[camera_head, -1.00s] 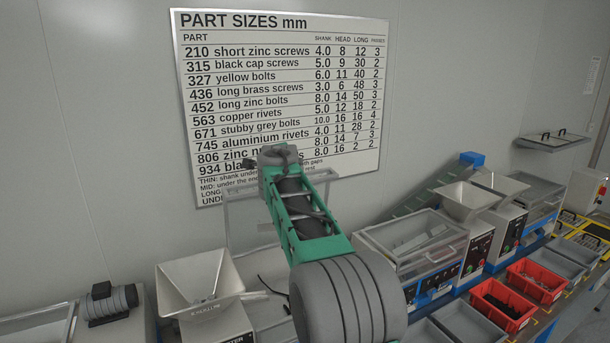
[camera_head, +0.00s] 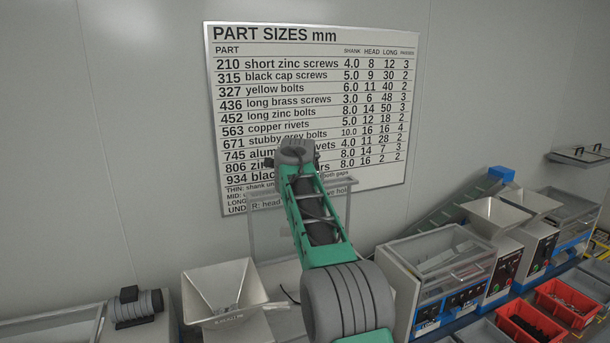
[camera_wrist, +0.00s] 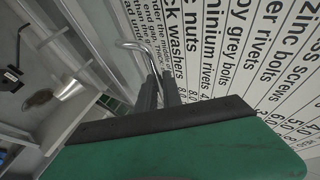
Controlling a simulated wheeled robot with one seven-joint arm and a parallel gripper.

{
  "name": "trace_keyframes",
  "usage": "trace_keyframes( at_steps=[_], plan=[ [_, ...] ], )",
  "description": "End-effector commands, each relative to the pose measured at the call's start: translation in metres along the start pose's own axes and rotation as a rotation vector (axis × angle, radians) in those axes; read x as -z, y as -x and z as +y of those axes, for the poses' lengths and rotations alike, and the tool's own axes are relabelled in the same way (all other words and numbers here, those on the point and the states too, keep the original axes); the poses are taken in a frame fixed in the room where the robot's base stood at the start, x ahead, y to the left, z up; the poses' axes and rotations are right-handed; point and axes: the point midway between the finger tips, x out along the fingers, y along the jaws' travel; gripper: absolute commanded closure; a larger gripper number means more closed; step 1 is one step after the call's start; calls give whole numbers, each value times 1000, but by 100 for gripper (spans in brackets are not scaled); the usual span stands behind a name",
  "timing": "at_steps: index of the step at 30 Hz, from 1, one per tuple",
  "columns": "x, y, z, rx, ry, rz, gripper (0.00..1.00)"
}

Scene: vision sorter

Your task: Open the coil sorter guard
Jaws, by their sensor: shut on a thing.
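The coil sorter guard (camera_head: 251,232) is a pale framed panel standing raised in front of the wall sign, behind my arm. Its middle is hidden by my arm in the head view. In the wrist view, a bent silver handle (camera_wrist: 137,46) runs down between the dark fingers of my gripper (camera_wrist: 160,91). My gripper is shut on this handle. In the head view my fingertips are hidden behind my own wrist.
A metal hopper (camera_head: 222,292) stands left of my arm, with a grey motor (camera_head: 136,305) further left. A lidded sorter (camera_head: 440,257), another hopper (camera_head: 493,217) and red bins (camera_head: 527,322) are at the right. The wall sign (camera_head: 310,110) is close behind the guard.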

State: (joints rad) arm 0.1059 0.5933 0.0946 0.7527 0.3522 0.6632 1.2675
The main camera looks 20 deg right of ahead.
Motion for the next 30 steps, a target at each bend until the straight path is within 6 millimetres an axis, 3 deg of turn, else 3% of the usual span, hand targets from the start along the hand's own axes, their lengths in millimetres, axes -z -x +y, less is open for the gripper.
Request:
trace_keyframes(
  at_steps=[8, 17, 30],
  plan=[
    [-1, -1, 1, -2, 1, -1, 69],
    [0, 2, 1, 0, 0, 0, 68],
    [-2, 74, 2, 2, 1, -2, 68]
  ],
)
